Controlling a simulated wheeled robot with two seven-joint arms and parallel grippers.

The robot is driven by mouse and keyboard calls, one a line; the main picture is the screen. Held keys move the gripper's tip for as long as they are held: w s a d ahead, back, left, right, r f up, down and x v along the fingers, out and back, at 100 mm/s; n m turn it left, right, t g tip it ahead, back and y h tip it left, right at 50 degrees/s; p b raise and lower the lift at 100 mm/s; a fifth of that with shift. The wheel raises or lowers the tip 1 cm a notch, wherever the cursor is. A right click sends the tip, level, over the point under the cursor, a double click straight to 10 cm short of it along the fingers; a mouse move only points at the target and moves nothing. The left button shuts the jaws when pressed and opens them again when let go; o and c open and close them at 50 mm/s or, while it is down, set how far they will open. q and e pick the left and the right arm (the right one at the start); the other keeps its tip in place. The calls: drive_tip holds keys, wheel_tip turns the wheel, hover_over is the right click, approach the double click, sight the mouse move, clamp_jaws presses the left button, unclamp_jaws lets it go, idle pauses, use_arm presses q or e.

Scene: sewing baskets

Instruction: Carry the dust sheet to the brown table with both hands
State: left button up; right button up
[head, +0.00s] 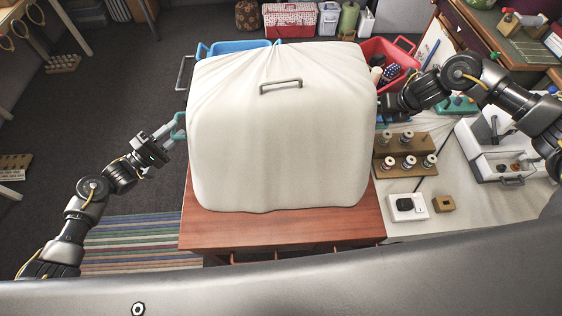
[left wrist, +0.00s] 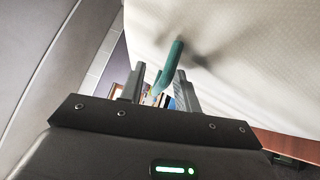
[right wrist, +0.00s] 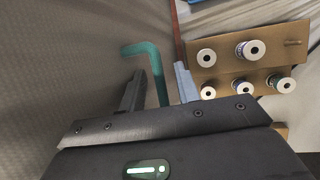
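The cream dust sheet (head: 275,150) is draped as a boxy cover, with a grey handle on top and a teal handle on each side. It stands on a reddish-brown wooden table (head: 285,232). My left gripper (head: 168,134) is at the sheet's left side; in the left wrist view its open fingers (left wrist: 160,88) have the teal left handle (left wrist: 170,65) between them. My right gripper (head: 384,104) is at the right side; in the right wrist view its open fingers (right wrist: 160,88) have the teal right handle (right wrist: 155,72) between them. Neither gripper is visibly closed on its handle.
A wooden spool rack (head: 405,155) stands close right of the sheet on a pale worktop (head: 420,226). A red basket (head: 398,52) and a blue basket (head: 215,47) sit behind it. A striped rug (head: 140,243) and open dark carpet (head: 110,130) lie to the left.

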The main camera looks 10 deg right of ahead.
use_arm(q)
drive_tip(key=v, duration=1.2)
use_arm(e)
drive_tip(key=v, duration=1.2)
